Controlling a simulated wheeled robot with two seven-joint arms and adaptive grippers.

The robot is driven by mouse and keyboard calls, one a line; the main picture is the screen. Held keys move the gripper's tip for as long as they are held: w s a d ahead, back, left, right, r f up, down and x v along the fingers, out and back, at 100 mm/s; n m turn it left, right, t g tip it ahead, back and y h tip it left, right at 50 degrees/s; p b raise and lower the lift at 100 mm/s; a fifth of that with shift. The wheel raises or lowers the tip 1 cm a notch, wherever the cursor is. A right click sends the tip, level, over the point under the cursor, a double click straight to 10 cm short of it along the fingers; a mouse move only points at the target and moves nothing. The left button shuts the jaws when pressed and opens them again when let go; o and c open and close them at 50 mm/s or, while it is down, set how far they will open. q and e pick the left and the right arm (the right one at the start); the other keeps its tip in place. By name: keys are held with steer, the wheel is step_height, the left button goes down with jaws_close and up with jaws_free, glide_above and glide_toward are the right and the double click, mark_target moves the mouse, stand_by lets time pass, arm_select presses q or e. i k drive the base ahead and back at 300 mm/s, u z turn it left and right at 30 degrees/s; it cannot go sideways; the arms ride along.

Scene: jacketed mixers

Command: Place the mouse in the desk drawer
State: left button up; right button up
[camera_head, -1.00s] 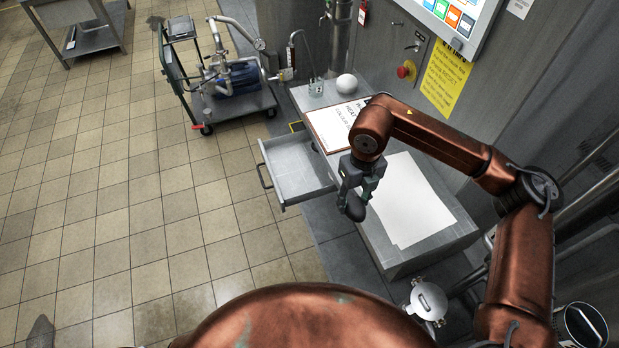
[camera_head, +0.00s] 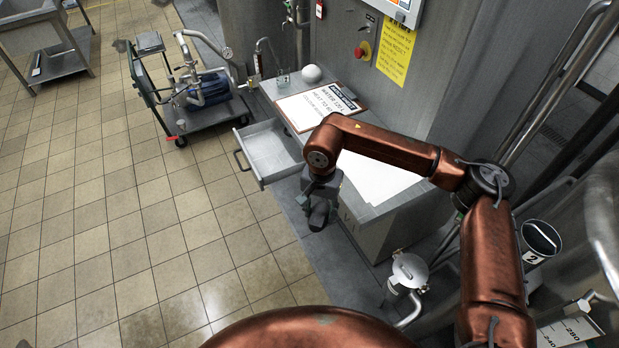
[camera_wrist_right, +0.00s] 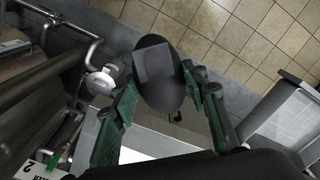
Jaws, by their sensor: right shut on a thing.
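The dark mouse (camera_head: 319,214) is held in my right gripper (camera_head: 320,200), beside the front of the desk. In the right wrist view the dark oval mouse (camera_wrist_right: 160,85) sits between the two fingers of the right gripper (camera_wrist_right: 158,95), which are shut on it. The desk drawer (camera_head: 271,152) is pulled open and looks empty. It lies left of and beyond the gripper in the head view, and its edge shows at the right in the wrist view (camera_wrist_right: 282,112). My left gripper is not in view.
The desk (camera_head: 362,212) bears white paper (camera_head: 380,176), a clipboard (camera_head: 318,106), a white ball (camera_head: 312,73) and a small glass (camera_head: 282,76). A pump cart (camera_head: 205,105) stands beyond the drawer. A lidded metal vessel (camera_head: 409,269) is near the desk's close end.

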mark_target(273, 159)
steer(key=u, duration=0.5)
steer(key=i, duration=0.25)
steer(key=u, duration=0.95)
steer(key=i, duration=1.2)
steer(key=z, duration=0.95)
steer(key=i, duration=0.45)
steer(key=z, duration=0.5)
